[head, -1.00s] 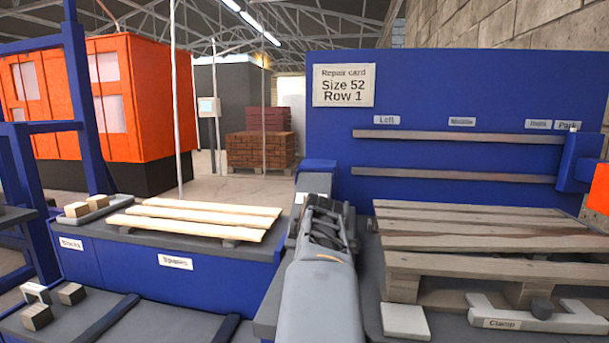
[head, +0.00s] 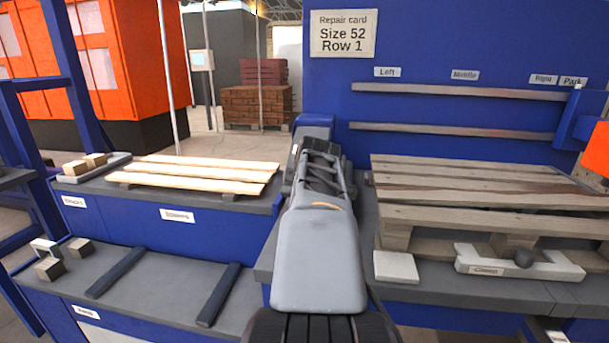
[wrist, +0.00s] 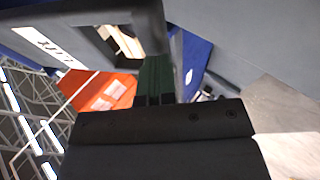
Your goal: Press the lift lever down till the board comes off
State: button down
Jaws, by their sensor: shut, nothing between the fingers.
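The grey-brown wooden pallet (head: 490,218) lies on the bench at the right in the head view. Its top boards are in place, and one behind the front board looks darker. No lift lever can be made out for certain. My gripper (wrist: 155,75) is shut and empty in the wrist view, its dark fingers close to a dark grey frame (wrist: 150,25). I cannot tell whether they touch. Beside the frame is a white label (wrist: 48,45), too skewed to read. In the head view my forearm hides the gripper.
A clamp (head: 480,264) with a dark knob and a pale block (head: 396,267) stand before the pallet. Pale boards (head: 205,172) lie on the left bench, with small wooden blocks (head: 84,163) beside them. The blue back panel (head: 450,40) bears a repair card (head: 343,33).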

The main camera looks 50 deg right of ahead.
jog(key=p+v, duration=0.2)
jog(key=v, duration=0.8)
jog(key=shift+a+r, duration=0.2)
jog(key=shift+r, duration=0.1)
